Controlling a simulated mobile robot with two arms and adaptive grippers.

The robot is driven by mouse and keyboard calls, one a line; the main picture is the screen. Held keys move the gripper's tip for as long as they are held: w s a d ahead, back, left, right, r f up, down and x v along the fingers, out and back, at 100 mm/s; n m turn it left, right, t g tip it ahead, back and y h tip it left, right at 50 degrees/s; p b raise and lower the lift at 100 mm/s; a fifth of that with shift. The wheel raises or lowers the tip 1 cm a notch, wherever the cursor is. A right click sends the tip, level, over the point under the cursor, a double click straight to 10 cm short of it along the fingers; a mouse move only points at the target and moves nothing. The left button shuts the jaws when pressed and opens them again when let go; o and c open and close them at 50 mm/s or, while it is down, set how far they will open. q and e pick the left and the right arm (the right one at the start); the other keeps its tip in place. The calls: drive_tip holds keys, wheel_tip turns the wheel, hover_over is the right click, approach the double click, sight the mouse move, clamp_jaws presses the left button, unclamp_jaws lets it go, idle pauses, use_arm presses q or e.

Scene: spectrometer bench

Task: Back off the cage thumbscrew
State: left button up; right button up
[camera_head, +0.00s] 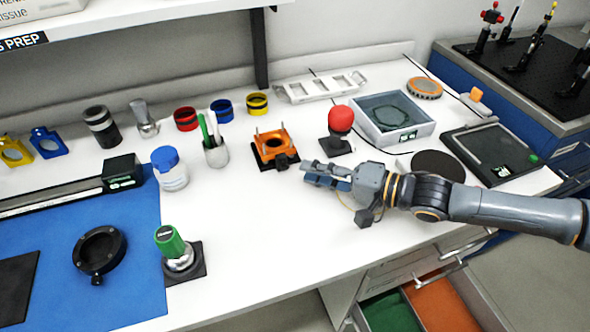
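The orange cage mount (268,142) stands on a dark square base near the middle of the white bench, with short rods sticking up from it. A small dark knob (281,160) at its front looks like the thumbscrew, though it is too small to be sure. My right gripper (312,174) comes in from the right, with its fingers pointing left. Its fingertips are just right of and in front of the cage mount, apparently apart from the knob. The fingers overlap in this view, so their opening is unclear. My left gripper is not in view.
A red-topped knob on a stand (340,120) is close behind my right gripper. A grey tray (372,122) lies behind my arm. A pen cup (216,153) and a blue-capped jar (170,170) stand to the left. The bench in front of the cage mount is clear.

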sight(288, 167)
drive_tip(key=x, duration=0.4)
drive_tip(key=shift+w+a, duration=0.2)
drive_tip(key=shift+a, duration=0.15)
